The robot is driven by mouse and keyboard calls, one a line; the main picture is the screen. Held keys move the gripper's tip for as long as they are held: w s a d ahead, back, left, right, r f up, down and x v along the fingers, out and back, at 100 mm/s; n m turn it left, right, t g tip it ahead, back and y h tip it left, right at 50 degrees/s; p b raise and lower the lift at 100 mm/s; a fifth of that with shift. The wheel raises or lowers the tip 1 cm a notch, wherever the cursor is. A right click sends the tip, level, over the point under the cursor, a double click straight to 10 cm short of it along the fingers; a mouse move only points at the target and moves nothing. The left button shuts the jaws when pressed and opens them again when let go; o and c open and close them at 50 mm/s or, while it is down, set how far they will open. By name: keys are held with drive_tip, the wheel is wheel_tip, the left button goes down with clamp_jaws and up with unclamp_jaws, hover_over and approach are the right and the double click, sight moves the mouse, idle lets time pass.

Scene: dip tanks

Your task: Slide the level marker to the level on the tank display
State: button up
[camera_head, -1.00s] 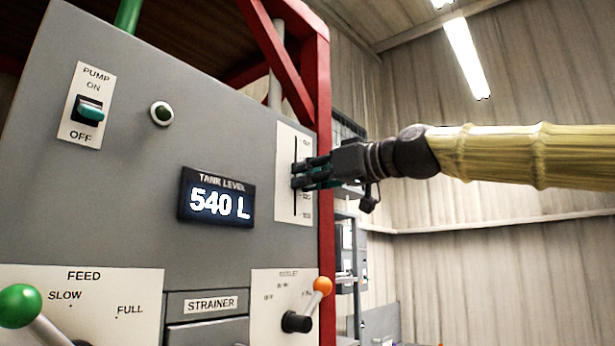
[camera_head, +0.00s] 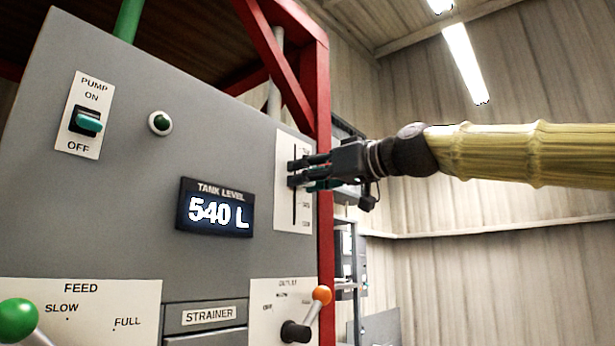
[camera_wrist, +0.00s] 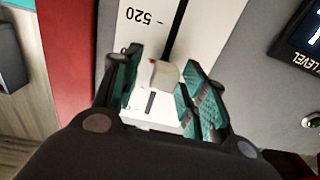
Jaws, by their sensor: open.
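The tank display (camera_head: 215,208) on the grey panel reads 540 L. The level scale (camera_head: 284,215) is a white plate with a dark vertical slot, right of the display. My gripper (camera_head: 292,172) is at the upper-middle part of this plate. In the wrist view, where the printing is upside down, the pale level marker (camera_wrist: 162,74) sits in the slot between the two teal fingers of my open gripper (camera_wrist: 161,66). A 520 mark (camera_wrist: 146,17) shows beyond it. Contact between fingers and marker cannot be told; my fingers hide the marker in the head view.
A red frame post (camera_head: 325,230) stands close to the scale's right side. The pump switch (camera_head: 87,121) and a round indicator (camera_head: 160,123) are at upper left. Below are a green-knobbed feed lever (camera_head: 18,312) and an orange-knobbed outlet lever (camera_head: 321,294).

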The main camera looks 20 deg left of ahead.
drive_tip(key=v, duration=1.2)
idle(0.6)
